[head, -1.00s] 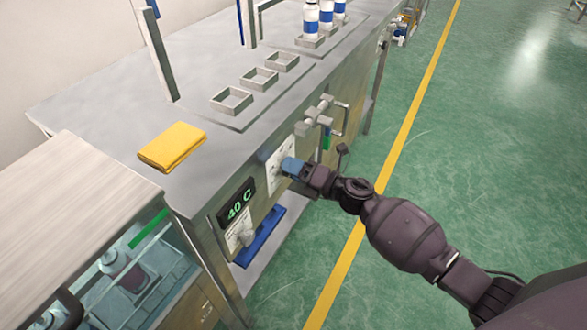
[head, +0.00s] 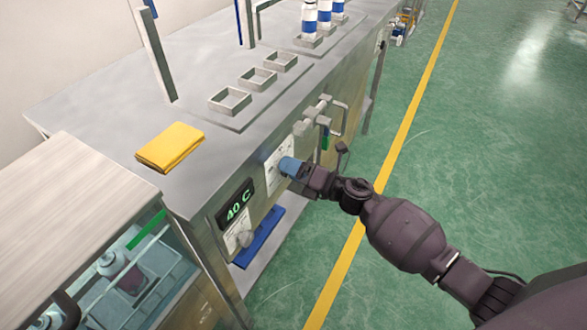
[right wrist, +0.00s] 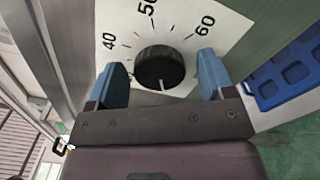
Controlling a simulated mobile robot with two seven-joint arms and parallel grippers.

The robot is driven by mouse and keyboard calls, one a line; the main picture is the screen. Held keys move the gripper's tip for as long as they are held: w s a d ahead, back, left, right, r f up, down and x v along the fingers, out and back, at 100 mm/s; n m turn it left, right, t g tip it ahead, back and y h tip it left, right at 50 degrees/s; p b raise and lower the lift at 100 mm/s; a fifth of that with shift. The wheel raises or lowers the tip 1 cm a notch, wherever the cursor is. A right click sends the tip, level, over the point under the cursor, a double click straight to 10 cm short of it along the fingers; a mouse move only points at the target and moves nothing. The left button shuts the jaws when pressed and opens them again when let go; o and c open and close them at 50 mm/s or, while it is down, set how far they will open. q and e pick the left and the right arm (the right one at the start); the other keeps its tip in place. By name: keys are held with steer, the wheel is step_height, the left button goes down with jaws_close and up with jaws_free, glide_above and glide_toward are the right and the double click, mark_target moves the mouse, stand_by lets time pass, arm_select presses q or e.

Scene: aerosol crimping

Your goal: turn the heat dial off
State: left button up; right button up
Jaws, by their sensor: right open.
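The heat dial (right wrist: 160,68) is a round black knob on a white scale plate (right wrist: 185,18) marked 40, 50 and 60. A pale pointer line on the knob faces the bottom of the right wrist view. My right gripper (right wrist: 160,82) is open, with one blue finger on each side of the knob. Gaps show between the fingers and the knob. In the head view, my right gripper (head: 289,166) is in front of the white plate (head: 277,153) on the counter's front face and hides the knob. My left gripper is out of view.
A green display (head: 237,205) reads 40 C, with another knob (head: 244,238) below it. Pipe fittings (head: 318,115) project just beyond the plate. A yellow cloth (head: 170,147) lies on the counter (head: 95,112). The green floor (head: 480,180) is clear at right.

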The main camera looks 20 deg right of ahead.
steer(key=v, duration=1)
steer(key=shift+s+d+p, duration=0.25)
steer(key=shift+s+p, duration=0.1)
steer(key=shift+p, duration=0.1)
